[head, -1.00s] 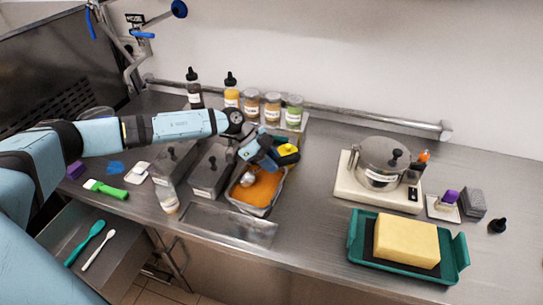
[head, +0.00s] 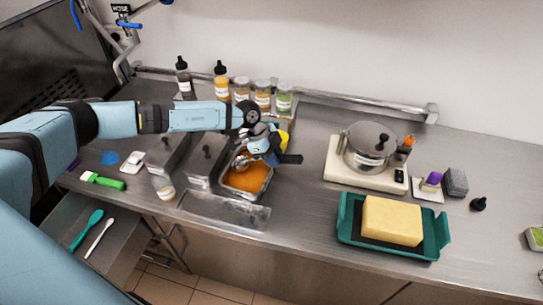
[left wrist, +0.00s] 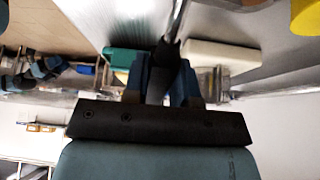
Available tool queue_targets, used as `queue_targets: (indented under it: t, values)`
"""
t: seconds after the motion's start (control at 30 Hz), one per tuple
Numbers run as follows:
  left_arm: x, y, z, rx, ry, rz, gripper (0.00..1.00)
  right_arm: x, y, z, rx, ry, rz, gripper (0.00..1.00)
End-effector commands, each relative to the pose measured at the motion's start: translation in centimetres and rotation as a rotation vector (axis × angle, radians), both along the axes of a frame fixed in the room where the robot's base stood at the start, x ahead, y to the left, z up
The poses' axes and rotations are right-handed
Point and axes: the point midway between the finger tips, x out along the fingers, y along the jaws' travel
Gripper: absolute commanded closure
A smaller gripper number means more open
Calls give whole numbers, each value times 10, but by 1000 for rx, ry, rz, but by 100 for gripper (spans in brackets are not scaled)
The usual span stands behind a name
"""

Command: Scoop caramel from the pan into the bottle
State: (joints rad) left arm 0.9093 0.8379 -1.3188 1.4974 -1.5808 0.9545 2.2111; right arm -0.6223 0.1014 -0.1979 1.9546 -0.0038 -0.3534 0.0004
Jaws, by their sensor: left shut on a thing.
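My left gripper (head: 268,148) is shut on the black handle (head: 290,159) of a metal scoop, over the back of the pan. The scoop's rounded bowl (head: 242,162) is at the pan's back left; I cannot tell whether it holds caramel. The handle (left wrist: 160,70) also shows between the fingers in the left wrist view. The metal pan (head: 229,189) holds orange caramel (head: 249,179). A clear bottle (head: 161,180) with a white label stands upright left of the pan, apparently uncapped. My right gripper is not in view.
Lidded metal pans (head: 205,165) stand between bottle and caramel pan. Capped bottles (head: 221,85) and jars (head: 262,95) line the back. Right are a hot plate with a pot (head: 368,145), a green tray (head: 346,215) with a yellow block, and a black nozzle cap (head: 478,204).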

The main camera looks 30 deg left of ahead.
Motion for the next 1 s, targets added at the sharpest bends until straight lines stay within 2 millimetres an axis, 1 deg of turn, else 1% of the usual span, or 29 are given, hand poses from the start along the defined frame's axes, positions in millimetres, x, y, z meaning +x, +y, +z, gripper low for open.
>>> queue_targets:
  t: [0.4, 0.57, 0.6, 0.8, 1.0]
  values:
    - [1, -4, 30, -2, -1, -2, 99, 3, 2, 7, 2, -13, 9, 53]
    - [1, -7, 41, 4, -1, -4, 99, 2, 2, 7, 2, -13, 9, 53]
    - [2, -12, 40, 47, 6, -9, 99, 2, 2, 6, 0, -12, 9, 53]
    - [3, -24, 37, 215, 32, -6, 99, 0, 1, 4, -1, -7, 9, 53]
    - [4, -30, 35, 315, 50, -4, 99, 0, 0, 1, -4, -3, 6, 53]
